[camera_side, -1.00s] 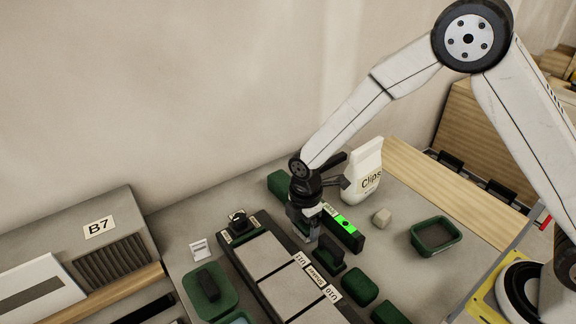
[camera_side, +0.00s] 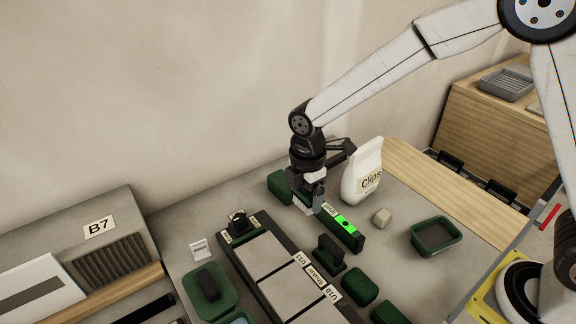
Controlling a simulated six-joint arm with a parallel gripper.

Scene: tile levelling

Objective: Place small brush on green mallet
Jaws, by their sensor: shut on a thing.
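My gripper (camera_side: 304,199) is over the back middle of the table, pointing down. It is shut on a small piece with a pale lower part (camera_side: 302,208), which looks like the small brush; the jaws hide much of it. A dark green block (camera_side: 279,187), which looks like the head of the green mallet, lies just behind and left of my gripper. My gripper covers its right side, and no handle shows. I cannot tell whether the held piece touches it.
A black level with a lit green patch (camera_side: 346,223) lies right of my gripper. A white Clips bag (camera_side: 363,172) stands behind it. A dark green handled tool (camera_side: 329,252), a green tray (camera_side: 436,251) and the tile row (camera_side: 262,257) are nearer the front.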

